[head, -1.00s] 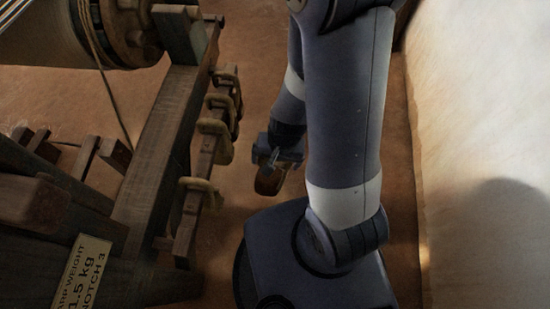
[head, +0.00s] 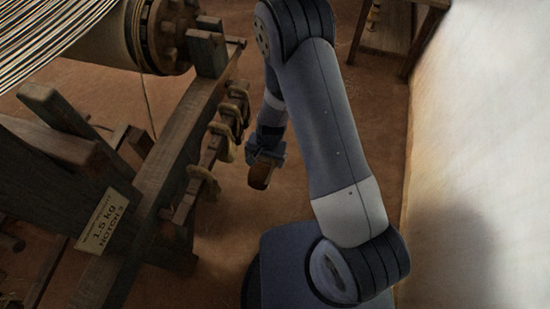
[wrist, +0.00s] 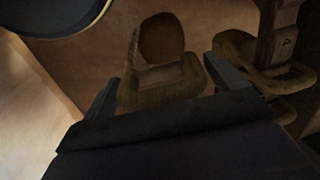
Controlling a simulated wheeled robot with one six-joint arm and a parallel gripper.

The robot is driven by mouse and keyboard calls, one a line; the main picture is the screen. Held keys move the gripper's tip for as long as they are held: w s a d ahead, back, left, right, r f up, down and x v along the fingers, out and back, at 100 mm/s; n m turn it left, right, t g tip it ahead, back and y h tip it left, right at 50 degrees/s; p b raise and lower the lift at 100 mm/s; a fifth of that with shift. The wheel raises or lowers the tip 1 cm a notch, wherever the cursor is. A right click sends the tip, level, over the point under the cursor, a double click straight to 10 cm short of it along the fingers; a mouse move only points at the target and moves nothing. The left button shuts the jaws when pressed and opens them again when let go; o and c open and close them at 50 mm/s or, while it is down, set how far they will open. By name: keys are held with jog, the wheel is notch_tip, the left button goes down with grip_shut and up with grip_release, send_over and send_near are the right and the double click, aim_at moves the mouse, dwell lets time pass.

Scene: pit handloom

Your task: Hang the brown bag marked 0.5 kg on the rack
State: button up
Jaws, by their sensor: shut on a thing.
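A brown bag (head: 260,175) hangs at my gripper (head: 266,153), to the right of the rack in the head view. In the wrist view the brown bag (wrist: 162,38) and its tan handle (wrist: 158,86) lie between the two fingers of my gripper (wrist: 165,88). The gripper is shut on the bag. No weight mark on it can be read. The rack (head: 212,150) is a dark wooden rail with several tan loops on it. Part of the rack (wrist: 275,32) shows at the right of the wrist view, with tan loops (wrist: 245,50) around it. The bag is apart from the rack.
The loom's wooden beam (head: 160,185) runs along the rack's left side. A sign (head: 107,222) reads 1.5 kg, notch 3. A pale wall (head: 480,150) stands at right. A wooden stand (head: 385,35) is at the back.

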jog(key=shift+s, duration=0.1)
jog(key=shift+s+d+f+b, duration=0.1)
jog(key=shift+d+b, duration=0.2)
jog(key=shift+d, duration=0.15)
jog(key=s+d+b, duration=0.2)
jog(key=d+b, duration=0.1)
jog(key=d, duration=0.3)
jog(key=s+d+r+b, duration=0.1)
jog(key=s+d+b, duration=0.2)
jog(key=d, duration=0.4)
jog(key=shift+b, duration=0.3)
jog(key=shift+r, duration=0.1)
dwell(0.9)
